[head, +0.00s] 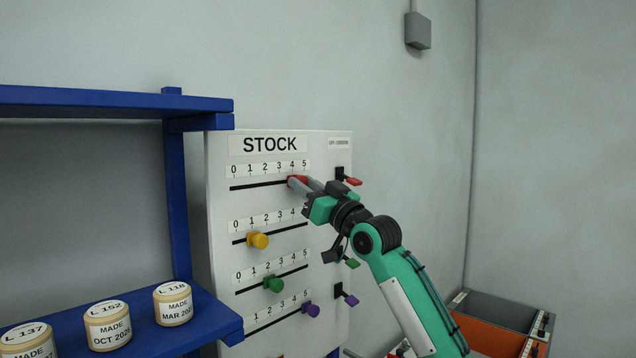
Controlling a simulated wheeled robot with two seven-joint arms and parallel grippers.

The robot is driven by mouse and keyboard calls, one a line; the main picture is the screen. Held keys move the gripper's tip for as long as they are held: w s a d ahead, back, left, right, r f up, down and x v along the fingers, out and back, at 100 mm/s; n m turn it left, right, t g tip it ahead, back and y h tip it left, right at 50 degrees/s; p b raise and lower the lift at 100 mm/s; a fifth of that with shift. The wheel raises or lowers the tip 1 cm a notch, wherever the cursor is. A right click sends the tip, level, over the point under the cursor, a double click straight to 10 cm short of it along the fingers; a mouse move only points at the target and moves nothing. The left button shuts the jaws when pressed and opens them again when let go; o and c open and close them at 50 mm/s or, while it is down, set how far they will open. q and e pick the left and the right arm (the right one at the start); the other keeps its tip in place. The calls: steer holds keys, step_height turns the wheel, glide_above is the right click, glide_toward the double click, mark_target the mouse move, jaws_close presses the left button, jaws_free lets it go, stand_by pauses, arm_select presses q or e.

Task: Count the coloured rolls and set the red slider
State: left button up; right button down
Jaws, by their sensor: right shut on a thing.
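A white board (225,300) headed STOCK carries several slots with number scales from 0. The red slider (294,180) is in the top slot, near the 4 mark; the fingers partly cover it. My right gripper (300,183) is shut on the red slider. Below, the yellow slider (258,240) is between about 1 and 2, the green slider (273,284) near 2, and the purple slider (312,310) near the right end. Cream rolls marked L 137 (27,341), L 152 (107,327) and L 118 (173,305) stand on the lower shelf. My left gripper is out of view.
The blue shelf rack (178,200) stands left of the board; its visible upper shelf (110,101) shows no rolls. Small red (354,181), green (352,263) and purple (350,300) levers line the board's right side. A grey bin (495,309) and an orange bin (485,336) are at lower right.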

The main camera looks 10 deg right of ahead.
glide_toward(250, 180)
steer(key=x, duration=0.5)
steer(key=shift+a, duration=0.1)
steer(key=c, duration=1.1)
jaws_free()
steer(key=shift+w, duration=0.1)
steer(key=shift+c, duration=0.2)
steer(key=b+v, duration=0.4)
steer(key=v, duration=1)
steer(key=shift+r, duration=0.1)
